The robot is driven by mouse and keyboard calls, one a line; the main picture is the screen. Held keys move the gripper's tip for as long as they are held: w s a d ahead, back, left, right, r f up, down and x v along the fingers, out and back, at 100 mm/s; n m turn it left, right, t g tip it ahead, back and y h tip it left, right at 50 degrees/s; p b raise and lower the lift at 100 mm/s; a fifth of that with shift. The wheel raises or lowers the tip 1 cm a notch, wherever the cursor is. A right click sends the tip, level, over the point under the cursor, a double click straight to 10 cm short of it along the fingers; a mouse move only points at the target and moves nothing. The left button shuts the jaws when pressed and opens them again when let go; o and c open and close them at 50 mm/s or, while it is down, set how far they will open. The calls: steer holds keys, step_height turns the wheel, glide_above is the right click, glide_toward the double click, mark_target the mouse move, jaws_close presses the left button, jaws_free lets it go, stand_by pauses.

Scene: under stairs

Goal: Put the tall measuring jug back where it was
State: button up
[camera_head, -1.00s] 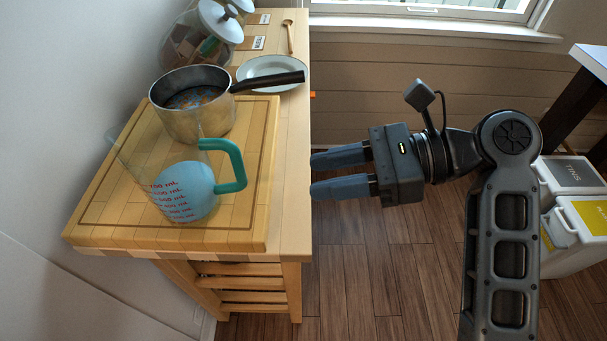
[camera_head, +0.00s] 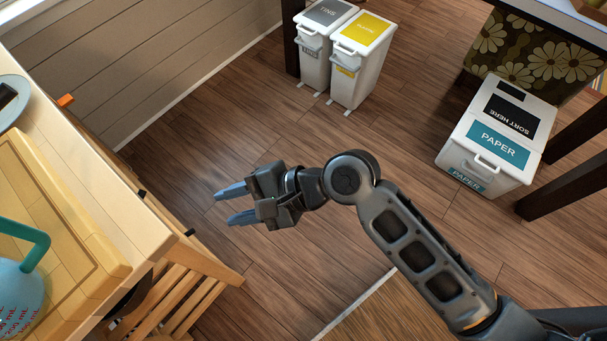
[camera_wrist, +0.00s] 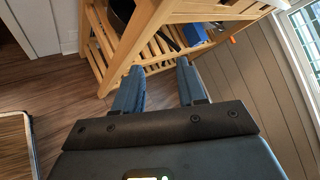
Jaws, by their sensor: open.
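The tall measuring jug (camera_head: 18,292) is cut off at the left edge of the head view. Its teal handle (camera_head: 38,245), pale blue lower part and red markings show; the rest is out of frame. It stands on the wooden board (camera_head: 88,262) on top of the wooden trolley (camera_head: 135,222). My gripper (camera_head: 226,205) is open and empty, over the floor to the right of the trolley and apart from the jug. In the wrist view its two blue fingers (camera_wrist: 160,82) are spread, with the trolley's slatted lower shelf beyond them. The jug does not show there.
A white paper bin (camera_head: 490,150) stands at right by dark table legs. A plate edge (camera_head: 12,95) shows at far left. Open wooden floor lies between.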

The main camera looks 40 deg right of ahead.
steer(key=s+d+f+n+t+h, duration=0.2)
steer(key=s+d+n+t+h, duration=0.4)
steer(key=s+d, duration=0.65)
steer(key=s+d+r+n+t+h, duration=0.1)
steer(key=s+d+r+n+h, duration=0.3)
steer(key=s+r+n, duration=0.5)
steer(key=s+r, duration=0.3)
steer(key=r, duration=0.1)
steer(key=shift+s+r+n+t, duration=0.2)
steer(key=shift+r+n+t, duration=0.1)
steer(key=shift+n, duration=0.1)
